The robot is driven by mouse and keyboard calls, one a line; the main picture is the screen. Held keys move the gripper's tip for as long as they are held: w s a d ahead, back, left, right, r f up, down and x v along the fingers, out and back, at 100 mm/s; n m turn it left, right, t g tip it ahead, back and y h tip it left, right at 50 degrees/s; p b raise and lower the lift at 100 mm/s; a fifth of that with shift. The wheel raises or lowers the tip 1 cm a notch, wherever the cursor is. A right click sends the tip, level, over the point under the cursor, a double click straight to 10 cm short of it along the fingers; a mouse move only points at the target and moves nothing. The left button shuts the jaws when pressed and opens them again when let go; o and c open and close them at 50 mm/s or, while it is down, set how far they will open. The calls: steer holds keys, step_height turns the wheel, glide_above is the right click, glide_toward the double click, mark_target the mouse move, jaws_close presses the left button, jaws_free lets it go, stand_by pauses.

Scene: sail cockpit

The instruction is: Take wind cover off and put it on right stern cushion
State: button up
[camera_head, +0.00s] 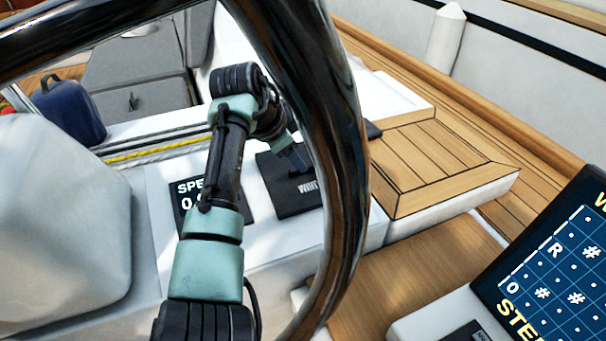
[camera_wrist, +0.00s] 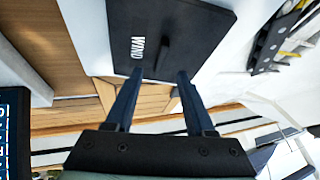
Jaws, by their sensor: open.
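The wind cover (camera_head: 275,178) is a dark square plate with a raised handle and white lettering. It lies on the white console in the head view, partly hidden by the wheel rim and my gripper. In the wrist view the wind cover (camera_wrist: 195,25) reads "WIND", with its handle between and just beyond my fingertips. My gripper (camera_wrist: 160,73) is open and empty, its two fingers spread either side of the handle's line. In the head view my gripper (camera_head: 298,157) is over the cover; contact cannot be told. I cannot tell which surface is the right stern cushion.
A dark steering wheel rim (camera_head: 335,150) crosses in front of my arm. A display reading "SPE" (camera_head: 183,190) is left of the cover. A slatted wooden seat (camera_head: 425,150) is to the right. Grey cushions (camera_head: 140,55) and a blue container (camera_head: 72,108) are at upper left.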

mark_target(292, 193)
steer(key=shift+b+x, duration=0.85)
steer(key=shift+x, duration=2.05)
jaws_close()
